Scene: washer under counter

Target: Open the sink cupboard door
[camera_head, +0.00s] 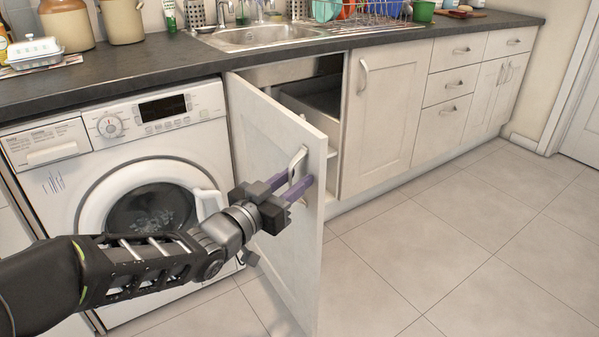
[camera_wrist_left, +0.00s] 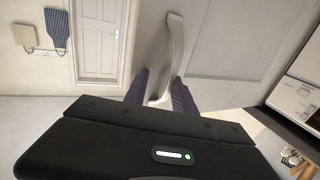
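The sink cupboard door (camera_head: 262,137) is white and stands partly open, swung out in front of the washer side, with the cupboard's inside showing at its right. Its curved metal handle (camera_head: 298,163) is near the door's free edge. My left gripper (camera_head: 293,186) is at this handle, with its purple fingers on either side of it. In the left wrist view the handle (camera_wrist_left: 174,45) runs down between the two fingers (camera_wrist_left: 160,88) and they look closed around its lower part. The exact contact is hard to see. My right gripper is out of view.
A white washing machine (camera_head: 155,170) stands left of the open door, behind my left arm. A closed cupboard door (camera_head: 385,115) and drawers (camera_head: 447,85) are to the right. The tiled floor (camera_head: 460,240) at the right is clear. A sink (camera_head: 260,36) is in the counter above.

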